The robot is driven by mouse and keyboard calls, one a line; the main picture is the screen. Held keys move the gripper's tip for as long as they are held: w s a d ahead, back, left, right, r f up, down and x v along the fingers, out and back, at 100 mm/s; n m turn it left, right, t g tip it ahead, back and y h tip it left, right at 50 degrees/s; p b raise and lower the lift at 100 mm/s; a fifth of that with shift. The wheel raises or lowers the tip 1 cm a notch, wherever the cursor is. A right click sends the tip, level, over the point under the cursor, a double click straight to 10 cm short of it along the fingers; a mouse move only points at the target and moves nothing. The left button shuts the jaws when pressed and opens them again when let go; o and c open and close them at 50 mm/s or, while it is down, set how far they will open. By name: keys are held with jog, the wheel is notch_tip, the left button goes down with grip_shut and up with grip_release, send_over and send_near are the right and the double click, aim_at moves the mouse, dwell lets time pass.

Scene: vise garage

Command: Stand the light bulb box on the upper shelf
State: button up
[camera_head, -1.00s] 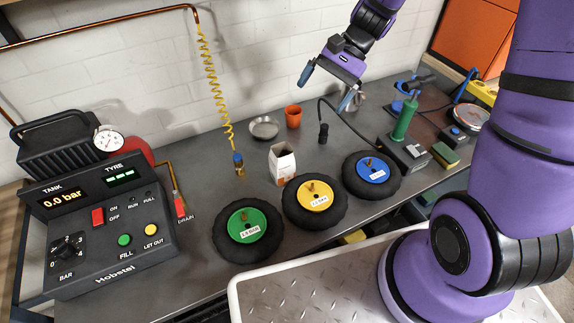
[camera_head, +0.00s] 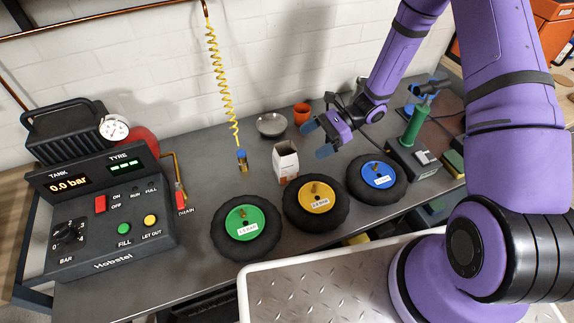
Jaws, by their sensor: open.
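A small white and tan carton (camera_head: 286,161), which looks like the light bulb box, stands upright on the grey bench behind the yellow-hubbed wheel. My gripper (camera_head: 315,139) is open and empty, just to the right of the box and a little higher in the picture. Its blue fingertips point left towards the box and look apart from it. No upper shelf can be made out in this view.
Wheels with green (camera_head: 245,222), yellow (camera_head: 316,197) and blue (camera_head: 378,174) hubs line the bench front. A yellow coiled hose (camera_head: 222,80) hangs left of the box. A metal dish (camera_head: 271,125) and orange cup (camera_head: 301,113) stand behind. A compressor panel (camera_head: 100,213) fills the left.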

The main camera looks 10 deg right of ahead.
aim_at(276, 164)
jog(key=x, duration=0.9)
jog(key=shift+s+a+f, duration=0.25)
jog(key=shift+f, duration=0.05)
jog(key=c, duration=1.1)
jog(key=shift+o, duration=0.2)
notch_tip(276, 164, up, 10)
